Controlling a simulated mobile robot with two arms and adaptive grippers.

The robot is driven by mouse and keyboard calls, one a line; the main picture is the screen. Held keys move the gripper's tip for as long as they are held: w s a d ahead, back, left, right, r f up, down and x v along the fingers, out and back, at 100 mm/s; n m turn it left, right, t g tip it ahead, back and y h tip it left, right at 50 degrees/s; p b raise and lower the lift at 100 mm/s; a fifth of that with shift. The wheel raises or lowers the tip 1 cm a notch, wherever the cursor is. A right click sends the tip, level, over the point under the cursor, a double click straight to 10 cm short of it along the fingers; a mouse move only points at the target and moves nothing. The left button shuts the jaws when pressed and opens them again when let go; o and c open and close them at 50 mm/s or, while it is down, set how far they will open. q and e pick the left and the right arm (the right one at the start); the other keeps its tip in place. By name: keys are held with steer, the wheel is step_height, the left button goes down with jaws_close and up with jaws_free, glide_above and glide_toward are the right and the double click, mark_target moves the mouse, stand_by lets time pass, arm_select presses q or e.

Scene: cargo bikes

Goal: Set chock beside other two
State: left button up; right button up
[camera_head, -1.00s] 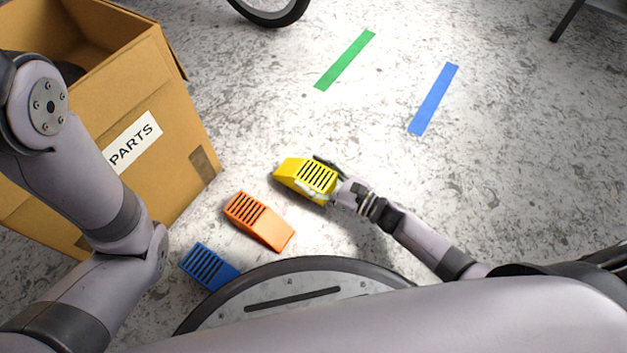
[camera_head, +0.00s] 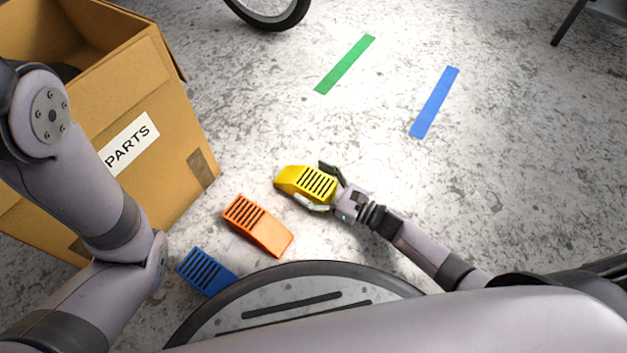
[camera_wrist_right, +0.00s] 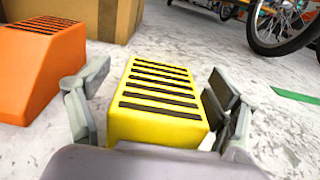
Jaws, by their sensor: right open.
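A yellow chock (camera_head: 306,183) with black slats lies on the floor. An orange chock (camera_head: 258,226) lies to its lower left, with a gap between them, and a blue chock (camera_head: 206,271) lies further lower left. My right gripper (camera_head: 318,186) is open with a finger on either side of the yellow chock. In the right wrist view the yellow chock (camera_wrist_right: 160,105) sits between the spread fingers, with a gap at the right finger, and the orange chock (camera_wrist_right: 42,72) stands to the left. My left arm comes in at the left; its gripper is not visible.
A cardboard box (camera_head: 178,110) labelled PARTS stands at the left, close to the chocks. A green tape strip (camera_head: 345,64) and a blue tape strip (camera_head: 434,102) mark the floor beyond. A wheel (camera_head: 268,10) shows at the top.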

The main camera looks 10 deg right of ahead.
steer(key=shift+r, duration=0.2)
steer(key=p+v, duration=0.4)
steer(key=v, duration=0.6)
steer(key=shift+s+d, duration=0.2)
steer(key=shift+s, duration=0.05)
steer(key=shift+s+d, duration=0.5)
